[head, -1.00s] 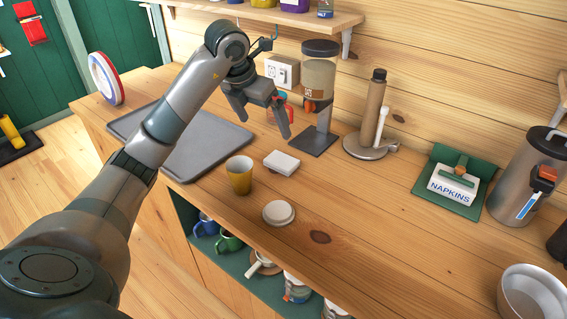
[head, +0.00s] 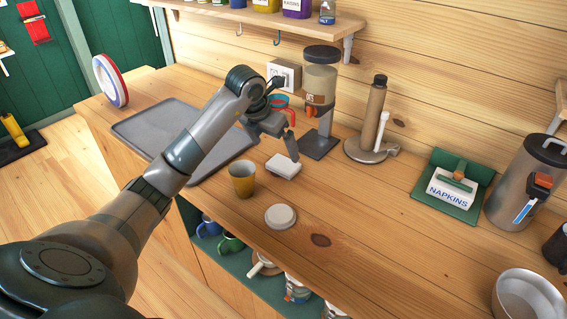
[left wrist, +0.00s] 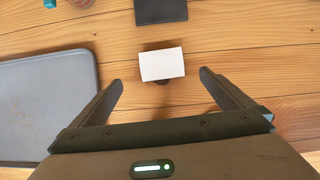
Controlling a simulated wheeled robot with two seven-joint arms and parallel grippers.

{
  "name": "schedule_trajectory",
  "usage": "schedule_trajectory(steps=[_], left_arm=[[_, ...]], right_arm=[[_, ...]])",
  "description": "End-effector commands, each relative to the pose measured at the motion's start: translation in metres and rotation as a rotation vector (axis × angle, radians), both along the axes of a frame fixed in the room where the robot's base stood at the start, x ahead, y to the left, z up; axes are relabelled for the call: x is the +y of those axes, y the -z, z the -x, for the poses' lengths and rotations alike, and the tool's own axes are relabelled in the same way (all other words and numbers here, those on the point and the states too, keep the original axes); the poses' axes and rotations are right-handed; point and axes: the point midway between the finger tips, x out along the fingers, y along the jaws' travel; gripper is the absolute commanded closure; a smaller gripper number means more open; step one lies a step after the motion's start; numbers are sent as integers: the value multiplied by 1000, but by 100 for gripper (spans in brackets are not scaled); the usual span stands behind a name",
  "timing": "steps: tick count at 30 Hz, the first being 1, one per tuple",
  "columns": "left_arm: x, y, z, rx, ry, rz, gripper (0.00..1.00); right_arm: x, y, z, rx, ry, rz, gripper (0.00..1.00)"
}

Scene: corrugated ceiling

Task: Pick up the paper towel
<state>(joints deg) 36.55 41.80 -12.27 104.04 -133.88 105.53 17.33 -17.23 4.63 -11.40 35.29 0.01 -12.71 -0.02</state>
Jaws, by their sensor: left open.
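A small white block, perhaps a folded paper towel (head: 283,166), lies on the wooden counter (head: 330,205). In the left wrist view the white block (left wrist: 162,64) lies ahead of and between my open fingers, apart from both, with a dark bit at its lower edge. My left gripper (head: 272,140) is open and empty, above and just behind the block in the head view. A brown roll (head: 375,103) stands upright on a round holder with a white post, farther right. My right gripper is not in view.
A grey tray (head: 150,120) lies left, under my arm. A dispenser (head: 320,90) stands behind.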

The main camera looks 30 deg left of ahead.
Motion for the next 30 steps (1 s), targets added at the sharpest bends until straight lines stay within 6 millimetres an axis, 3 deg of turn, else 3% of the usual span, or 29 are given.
schedule_trajectory(steps=[7, 20, 30], left_arm=[[-1, 27, -11, 2, -1, 1, 0], [-1, 32, -13, 0, 0, 0, 0], [-7, 56, -26, 4, 0, 4, 0]], right_arm=[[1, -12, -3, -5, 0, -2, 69], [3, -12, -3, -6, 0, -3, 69], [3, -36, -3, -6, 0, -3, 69]])
